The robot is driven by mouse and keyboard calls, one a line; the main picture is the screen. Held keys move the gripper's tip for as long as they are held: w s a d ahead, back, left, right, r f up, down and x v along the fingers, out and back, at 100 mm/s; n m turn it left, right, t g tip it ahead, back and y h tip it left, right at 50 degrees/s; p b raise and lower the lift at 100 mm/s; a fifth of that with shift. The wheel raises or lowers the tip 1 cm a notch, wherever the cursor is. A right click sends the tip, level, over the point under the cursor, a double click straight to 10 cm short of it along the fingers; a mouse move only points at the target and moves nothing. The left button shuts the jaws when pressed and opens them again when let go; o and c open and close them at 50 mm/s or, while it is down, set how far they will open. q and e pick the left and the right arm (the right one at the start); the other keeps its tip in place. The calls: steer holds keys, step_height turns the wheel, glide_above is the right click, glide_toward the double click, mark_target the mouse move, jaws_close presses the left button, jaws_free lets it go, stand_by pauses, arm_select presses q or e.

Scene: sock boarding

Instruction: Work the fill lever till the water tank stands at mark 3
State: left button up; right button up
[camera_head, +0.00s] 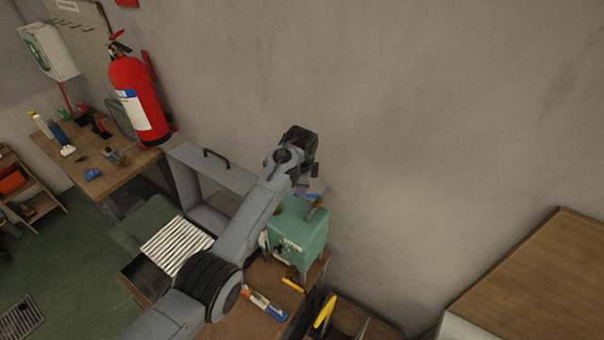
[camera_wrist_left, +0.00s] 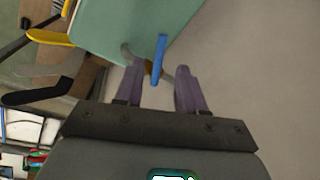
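A teal machine (camera_head: 301,232) stands on the bench against the wall; its green top fills the upper middle of the left wrist view (camera_wrist_left: 110,25). A thin blue lever (camera_wrist_left: 160,58) sticks out from its edge; a bit of blue shows by the gripper in the head view (camera_head: 314,196). My left gripper (camera_head: 303,188) is above the machine. In the left wrist view its two purple fingers (camera_wrist_left: 159,78) are apart, with the lever's end appearing between them, not clamped. No water level or mark can be read. My right gripper is out of view.
A grey frame with a handle (camera_head: 205,176) and a white ribbed panel (camera_head: 176,245) are left of the machine. Yellow-handled tools (camera_head: 325,311) are at the bench's right end. A red extinguisher (camera_head: 138,98) hangs on the wall. A wooden top (camera_head: 540,275) is at the right.

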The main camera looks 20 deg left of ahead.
arm_select(q)
step_height(320, 180, up, 6)
steer(key=s+b, duration=0.1)
steer(key=shift+s+d+r, duration=0.15)
steer(key=shift+r, duration=0.05)
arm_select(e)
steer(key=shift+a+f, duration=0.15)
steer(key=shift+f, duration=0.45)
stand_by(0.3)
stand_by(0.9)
